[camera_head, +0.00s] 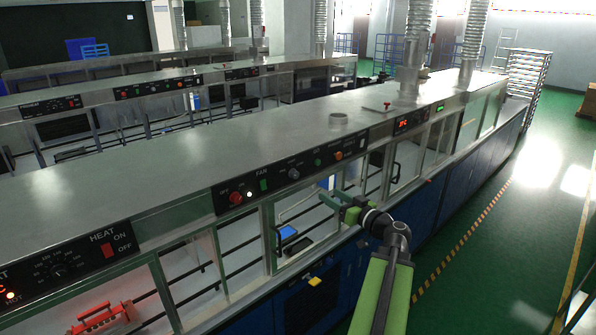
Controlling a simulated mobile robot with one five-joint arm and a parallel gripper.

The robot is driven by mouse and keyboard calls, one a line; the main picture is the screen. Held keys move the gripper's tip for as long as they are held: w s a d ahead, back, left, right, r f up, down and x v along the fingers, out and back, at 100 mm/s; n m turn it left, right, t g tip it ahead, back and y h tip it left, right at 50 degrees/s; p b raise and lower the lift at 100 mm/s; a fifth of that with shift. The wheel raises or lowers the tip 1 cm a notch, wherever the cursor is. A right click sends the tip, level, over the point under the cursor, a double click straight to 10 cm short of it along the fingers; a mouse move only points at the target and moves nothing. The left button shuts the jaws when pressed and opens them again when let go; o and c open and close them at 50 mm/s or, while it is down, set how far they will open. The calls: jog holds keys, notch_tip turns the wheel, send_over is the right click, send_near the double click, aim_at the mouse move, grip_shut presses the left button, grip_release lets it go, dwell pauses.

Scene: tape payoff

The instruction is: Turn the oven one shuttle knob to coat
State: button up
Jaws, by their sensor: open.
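A black control panel labelled FAN (290,172) runs along the front edge of the nearest machine's metal top. It carries a red round button (236,198), a green switch (264,185), a grey round knob (294,173) and an orange-red button (338,156). The small labels are too small to read, so I cannot tell whether the grey knob is the shuttle knob or where it points. My gripper (328,201) is open and empty, below and to the right of the grey knob, apart from the panel.
A HEAT panel (60,268) with a dial and a red switch is at lower left. Glass-paned frames stand below the panels. A blue-screened device (288,233) sits inside. A red-lit display panel (411,120) is farther right.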

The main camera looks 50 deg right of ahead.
aim_at(296, 176)
jog(key=w, duration=0.5)
jog(key=w+d, duration=0.1)
jog(key=w, duration=0.5)
jog(key=w+d, duration=0.1)
jog(key=w, duration=0.5)
jog(key=shift+w+f, duration=0.1)
jog(key=shift+w, duration=0.1)
grip_shut()
jog(key=shift+a, duration=0.15)
